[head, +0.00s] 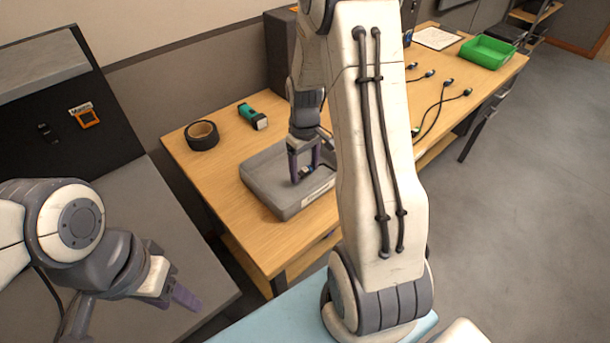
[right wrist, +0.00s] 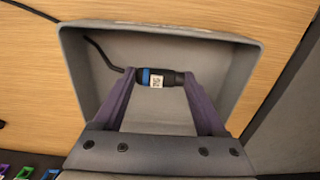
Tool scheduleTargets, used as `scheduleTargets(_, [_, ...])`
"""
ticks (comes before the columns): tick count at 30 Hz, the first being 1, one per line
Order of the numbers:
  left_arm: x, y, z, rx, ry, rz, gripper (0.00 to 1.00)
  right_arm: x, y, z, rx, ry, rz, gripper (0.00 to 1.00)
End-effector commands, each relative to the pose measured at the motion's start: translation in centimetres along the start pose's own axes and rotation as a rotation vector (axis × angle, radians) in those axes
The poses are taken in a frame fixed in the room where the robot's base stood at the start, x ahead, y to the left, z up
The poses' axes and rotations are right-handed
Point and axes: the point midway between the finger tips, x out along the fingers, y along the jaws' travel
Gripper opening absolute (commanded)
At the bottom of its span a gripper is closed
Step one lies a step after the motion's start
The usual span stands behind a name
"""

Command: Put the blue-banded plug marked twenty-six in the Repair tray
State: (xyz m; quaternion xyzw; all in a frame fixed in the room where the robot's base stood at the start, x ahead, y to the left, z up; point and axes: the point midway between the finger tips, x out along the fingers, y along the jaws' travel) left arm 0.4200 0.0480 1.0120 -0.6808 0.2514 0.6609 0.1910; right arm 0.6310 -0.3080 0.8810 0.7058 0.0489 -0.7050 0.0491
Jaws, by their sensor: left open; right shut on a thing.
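The blue-banded plug (right wrist: 146,77) is black with a blue ring and a small white label, whose turned print is too small to read surely. My right gripper (head: 304,172) is shut on it, with a purple finger at each end in the right wrist view (right wrist: 160,76). The plug is inside or just over the grey tray (head: 262,196), whose floor and walls surround it in the right wrist view (right wrist: 215,38). I cannot tell whether it touches the floor. The tray's white front label is unreadable. My left gripper (head: 184,297) is open and empty, away from the table.
A black tape roll (head: 202,135) and a green-and-black device (head: 253,117) lie behind the tray on the wooden table (head: 225,180). Several cabled plugs (head: 447,83) lie to the right, mostly past my right arm. A green tray (head: 487,52) stands at the far end.

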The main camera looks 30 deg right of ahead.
Motion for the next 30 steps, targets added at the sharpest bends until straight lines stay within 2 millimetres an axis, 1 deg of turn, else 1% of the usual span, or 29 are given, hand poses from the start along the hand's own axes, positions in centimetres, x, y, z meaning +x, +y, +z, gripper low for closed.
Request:
scheduleTargets(3, [-0.1, 0.0, 0.0, 0.0, 0.0, 0.0, 0.5, 1.9, -0.1, 0.1, 0.0, -0.005, -0.003, 0.19])
scheduleTargets(7, [-0.2, 0.0, 0.0, 0.0, 0.0, 0.0, 0.5, 3.4, -0.1, 0.1, 0.0, -0.004, -0.002, 0.19])
scheduleTargets(19, [0.1, 0.0, 0.0, 0.0, 0.0, 0.0, 0.5, 4.0, 0.0, 0.0, 0.0, 0.0, 0.0, 0.19])
scheduleTargets(20, [0.1, 0.0, 0.0, 0.0, 0.0, 0.0, 0.5, 4.0, 0.0, 0.0, 0.0, 0.0, 0.0, 0.78])
scheduleTargets(21, [0.0, 0.0, 0.0, 0.0, 0.0, 0.0, 0.5, 3.9, 0.0, 0.0, 0.0, 0.0, 0.0, 0.93])
scheduleTargets(22, [0.0, 0.0, 0.0, 0.0, 0.0, 0.0, 0.5, 3.9, 0.0, 0.0, 0.0, 0.0, 0.0, 1.0])
scheduleTargets(30, [-0.1, 0.0, 0.0, 0.0, 0.0, 0.0, 0.5, 3.7, 0.0, 0.0, 0.0, 0.0, 0.0, 1.0])
